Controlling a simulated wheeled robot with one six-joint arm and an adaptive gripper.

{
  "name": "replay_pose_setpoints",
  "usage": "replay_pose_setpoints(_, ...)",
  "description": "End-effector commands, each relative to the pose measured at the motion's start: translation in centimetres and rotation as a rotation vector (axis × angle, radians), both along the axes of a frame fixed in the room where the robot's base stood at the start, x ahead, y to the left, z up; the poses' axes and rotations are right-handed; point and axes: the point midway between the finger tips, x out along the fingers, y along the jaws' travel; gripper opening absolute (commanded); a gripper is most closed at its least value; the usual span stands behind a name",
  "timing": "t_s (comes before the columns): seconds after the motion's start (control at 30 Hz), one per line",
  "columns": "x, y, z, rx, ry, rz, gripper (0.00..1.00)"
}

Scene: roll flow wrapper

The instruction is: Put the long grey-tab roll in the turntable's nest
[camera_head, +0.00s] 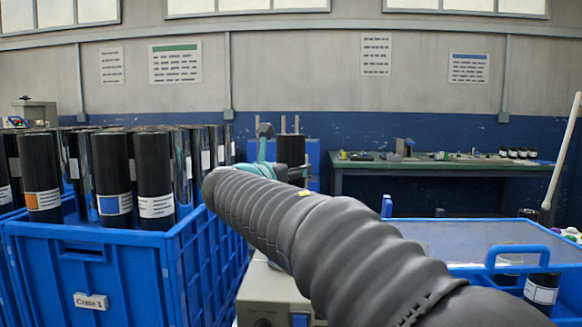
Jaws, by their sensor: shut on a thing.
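My arm in its grey ribbed sleeve reaches from the lower right to the middle of the view. My gripper (288,172) is at its far end, mostly hidden behind the sleeve and the teal wrist. It is shut on a dark roll (291,150), which stands upright above the arm's end against a blue background. No tab colour shows on this roll, and its lower part is hidden. I cannot make out the turntable or its nest.
A blue crate (95,262) marked "Crate 1" at left holds several upright black rolls, some with orange, blue or white labels. At right is a blue-framed container (506,258) with a dark roll (541,290). A green workbench (450,165) stands behind. A grey box (268,296) is below my arm.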

Motion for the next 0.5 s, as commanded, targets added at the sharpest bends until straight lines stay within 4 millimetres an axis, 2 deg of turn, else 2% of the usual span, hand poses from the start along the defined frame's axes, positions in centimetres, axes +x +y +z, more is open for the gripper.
replay_pose_setpoints(0.5,0.0,0.0,-4.4,0.000,-0.003,0.000,0.00)
